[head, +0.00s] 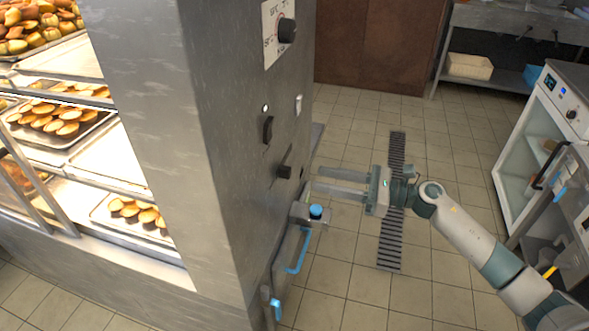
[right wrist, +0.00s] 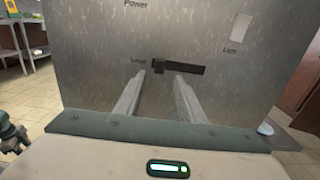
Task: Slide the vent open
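The vent slider is a small black knob (right wrist: 160,68) at the left end of a dark horizontal slot (right wrist: 190,69) in the grey metal panel. In the head view the knob (head: 284,172) sticks out from the cabinet's side, below the black switch. My right gripper (head: 313,180) points at the panel from the right. Its two fingers are apart with nothing between them, and the tips look a short way off the panel. In the right wrist view the gripper (right wrist: 160,82) has its fingers on either side of the knob's line. My left gripper is not in view.
The metal cabinet (head: 215,150) holds trays of pastries at left. Its side carries a round dial (head: 287,30), a black switch (head: 267,130) and a light switch (head: 298,104). A blue handle (head: 300,252) juts out below my right gripper. Tiled floor (head: 345,260) lies open to the right.

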